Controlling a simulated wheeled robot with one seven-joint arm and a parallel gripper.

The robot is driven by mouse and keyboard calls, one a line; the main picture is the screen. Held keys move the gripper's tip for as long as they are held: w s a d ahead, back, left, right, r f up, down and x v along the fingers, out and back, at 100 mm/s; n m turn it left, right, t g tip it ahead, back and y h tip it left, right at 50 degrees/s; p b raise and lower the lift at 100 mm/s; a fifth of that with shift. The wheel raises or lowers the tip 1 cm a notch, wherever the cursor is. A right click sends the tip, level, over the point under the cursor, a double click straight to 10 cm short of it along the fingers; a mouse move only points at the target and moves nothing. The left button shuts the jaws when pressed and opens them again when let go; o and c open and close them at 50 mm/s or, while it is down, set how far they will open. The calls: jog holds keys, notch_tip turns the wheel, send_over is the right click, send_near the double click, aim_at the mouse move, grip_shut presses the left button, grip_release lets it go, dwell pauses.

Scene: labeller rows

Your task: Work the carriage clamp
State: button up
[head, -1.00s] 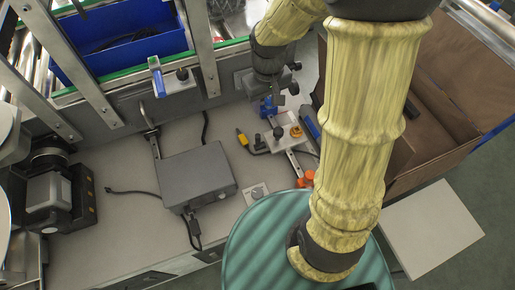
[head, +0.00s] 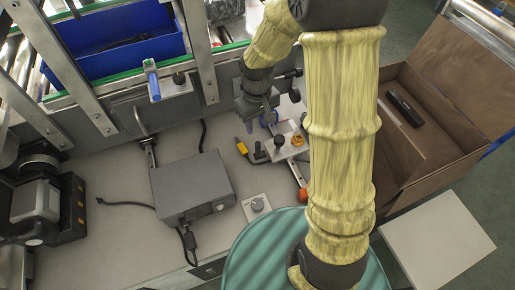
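A pale carriage (head: 288,150) sits on a short metal rail on the bench, partly hidden by my arm. It bears an orange knob (head: 297,141) and a dark upright knob (head: 279,140). A blue part (head: 269,117) shows at its far side, close to my gripper. I cannot tell which of these is the clamp. My gripper (head: 260,115) points down just beyond and left of the carriage. Its fingers are small and dark, so I cannot tell whether they are open or touch the blue part. An orange-red piece (head: 302,195) lies at the rail's near end.
A grey box (head: 192,187) with cables stands left of the carriage, beside a small dial plate (head: 257,205). A blue-handled lever (head: 152,82) is mounted at the back by the conveyor's posts. A blue bin (head: 115,45) lies behind. An open brown carton (head: 425,150) stands right.

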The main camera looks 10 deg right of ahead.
aim_at(258, 148)
notch_tip(258, 148, down, 14)
jog(key=shift+r+b, duration=0.2)
jog(key=shift+b, duration=1.05)
grip_shut()
